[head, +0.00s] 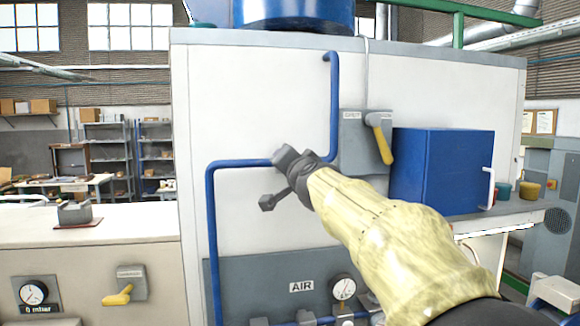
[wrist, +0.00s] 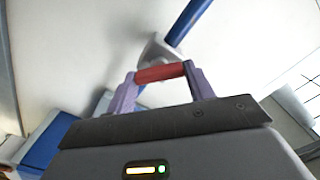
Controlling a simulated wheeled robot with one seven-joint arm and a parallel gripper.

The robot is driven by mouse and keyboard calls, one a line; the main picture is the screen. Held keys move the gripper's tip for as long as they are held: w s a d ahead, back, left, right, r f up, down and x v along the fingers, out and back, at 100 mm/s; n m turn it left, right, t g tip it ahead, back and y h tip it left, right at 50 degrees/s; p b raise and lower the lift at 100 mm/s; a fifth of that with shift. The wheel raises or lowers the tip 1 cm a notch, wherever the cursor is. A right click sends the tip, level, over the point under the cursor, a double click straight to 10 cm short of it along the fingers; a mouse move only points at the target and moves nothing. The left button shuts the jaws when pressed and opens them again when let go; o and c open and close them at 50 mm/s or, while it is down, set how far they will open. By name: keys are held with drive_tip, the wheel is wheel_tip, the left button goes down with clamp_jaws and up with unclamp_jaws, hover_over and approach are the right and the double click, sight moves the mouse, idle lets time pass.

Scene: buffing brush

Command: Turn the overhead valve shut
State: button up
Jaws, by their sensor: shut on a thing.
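The valve's red handle (wrist: 160,74) lies across the space between my two fingertips in the wrist view. My gripper (wrist: 162,78) is shut on it, one finger at each end. Just beyond it, the grey valve body (wrist: 158,50) sits on a blue pipe (wrist: 187,20) against a pale wall. In the head view, my yellow-sleeved arm reaches up and left to the blue pipe (head: 240,163) on the white cabinet front. My dark wrist hides the red handle there.
A grey switch box (head: 355,145) with a yellow lever (head: 381,143) is right of my wrist. A blue box (head: 445,170) stands farther right. Below are an AIR panel (head: 270,275) and a gauge (head: 343,287). A pale bench (head: 90,240) is at left.

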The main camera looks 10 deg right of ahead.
drive_tip(key=m, duration=0.9)
drive_tip(key=shift+d+f+m, duration=0.1)
drive_tip(key=shift+f+m, duration=0.15)
drive_tip(key=shift+m, duration=0.05)
idle(0.3)
drive_tip(key=o, duration=1)
drive_tip(key=shift+s, duration=0.1)
